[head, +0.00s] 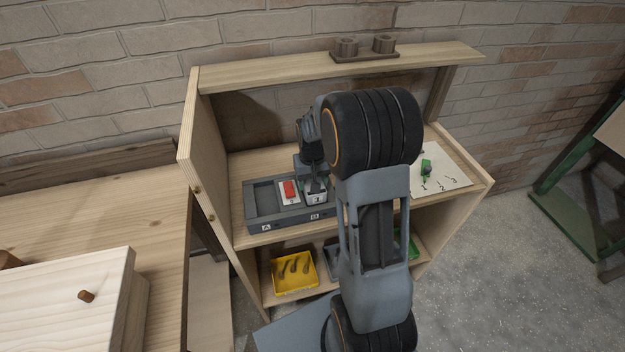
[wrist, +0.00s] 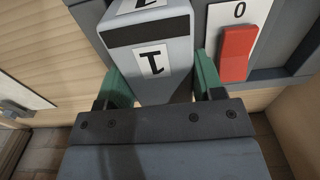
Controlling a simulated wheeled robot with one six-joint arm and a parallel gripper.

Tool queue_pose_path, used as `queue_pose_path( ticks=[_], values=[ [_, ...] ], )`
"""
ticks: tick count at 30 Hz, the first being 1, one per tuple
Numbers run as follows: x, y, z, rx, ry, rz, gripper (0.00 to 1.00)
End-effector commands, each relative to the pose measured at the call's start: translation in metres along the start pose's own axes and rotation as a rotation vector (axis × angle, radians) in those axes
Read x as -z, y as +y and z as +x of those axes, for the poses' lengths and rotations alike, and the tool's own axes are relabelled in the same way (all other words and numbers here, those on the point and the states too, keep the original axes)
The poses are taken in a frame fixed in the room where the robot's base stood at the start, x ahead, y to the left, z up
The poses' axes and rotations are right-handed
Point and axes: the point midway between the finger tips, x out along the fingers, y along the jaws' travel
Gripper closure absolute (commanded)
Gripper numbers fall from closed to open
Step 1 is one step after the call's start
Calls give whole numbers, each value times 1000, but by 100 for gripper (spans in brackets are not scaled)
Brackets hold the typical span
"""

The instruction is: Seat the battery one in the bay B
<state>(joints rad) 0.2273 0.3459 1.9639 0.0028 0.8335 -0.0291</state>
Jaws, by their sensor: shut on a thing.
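Battery one is a grey block with a white label marked 1, and it shows in the wrist view (wrist: 152,62) and in the head view (head: 316,196). My gripper (wrist: 160,78) is shut on it, with a green fingertip on either side. The dark grey battery tray (head: 262,226) stands on the shelf, with letters A and B on its front. In the head view the battery is upright at bay B (head: 315,216), just behind the B label. I cannot tell how deep it sits, as the bay's inside is hidden.
A red switch on a white plate (head: 289,190) is left of the battery in the head view. A white sheet numbered 1, 2, 3 (head: 445,172) holds a green item. A yellow bin (head: 294,272) stands on the lower shelf. The left side panel (head: 197,150) bounds the shelf.

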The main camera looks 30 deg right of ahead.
Motion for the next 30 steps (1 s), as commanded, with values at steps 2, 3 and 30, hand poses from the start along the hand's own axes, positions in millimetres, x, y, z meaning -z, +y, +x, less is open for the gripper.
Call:
queue_pose_path(
  ticks=[2,3,30],
  values=[
    [0,0,3,0,1,0,76],
    [0,0,4,0,1,0,76],
    [0,-2,12,2,0,-3,9]
  ],
)
